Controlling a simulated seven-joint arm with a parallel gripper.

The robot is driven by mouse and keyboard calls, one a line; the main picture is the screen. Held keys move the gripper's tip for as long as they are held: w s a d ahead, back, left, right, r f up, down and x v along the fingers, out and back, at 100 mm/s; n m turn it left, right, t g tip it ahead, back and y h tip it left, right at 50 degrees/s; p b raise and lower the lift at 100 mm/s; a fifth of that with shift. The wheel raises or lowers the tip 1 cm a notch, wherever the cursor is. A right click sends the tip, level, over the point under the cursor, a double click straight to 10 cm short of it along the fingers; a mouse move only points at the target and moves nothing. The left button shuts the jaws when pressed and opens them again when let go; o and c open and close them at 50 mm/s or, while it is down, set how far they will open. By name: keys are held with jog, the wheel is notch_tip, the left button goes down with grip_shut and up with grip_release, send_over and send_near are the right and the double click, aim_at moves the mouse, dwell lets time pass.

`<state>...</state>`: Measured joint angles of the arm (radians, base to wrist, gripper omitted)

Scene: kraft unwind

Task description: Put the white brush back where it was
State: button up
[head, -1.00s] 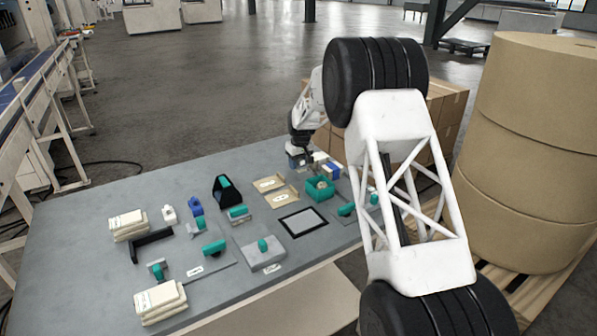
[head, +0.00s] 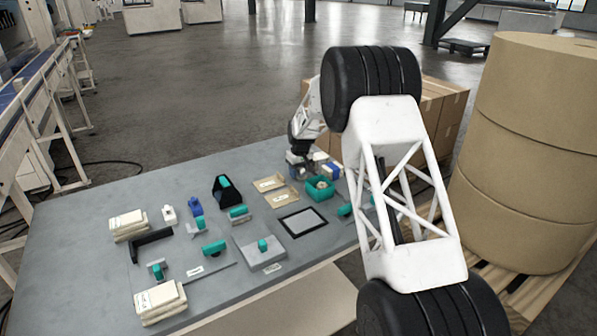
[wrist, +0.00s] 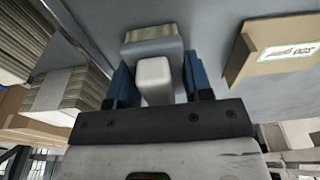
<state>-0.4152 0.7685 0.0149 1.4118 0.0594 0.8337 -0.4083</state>
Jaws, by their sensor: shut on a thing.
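In the wrist view, my gripper (wrist: 156,82) has blue fingers on both sides of the white handle of the white brush (wrist: 154,78) and is shut on it. The brush's grey block and pale bristle edge (wrist: 152,34) show beyond the fingertips. In the head view, my gripper (head: 298,160) is low over the far right part of the grey table (head: 85,215). The brush is too small there to make out clearly. I cannot tell whether it touches the table.
Flat brown trays with labels (head: 272,184) lie left of the gripper; one shows in the wrist view (wrist: 270,52). A teal box (head: 319,189) stands close to its right. Stacked pale sheets (wrist: 70,90) are at the wrist view's left.

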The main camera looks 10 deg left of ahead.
jog(key=shift+f, duration=0.15)
jog(key=o, duration=1.1)
jog(key=shift+c, duration=0.2)
jog(key=r, duration=0.8)
jog(key=s+d+r, duration=0.1)
jog(key=r, duration=0.3)
jog(key=shift+r, duration=0.1)
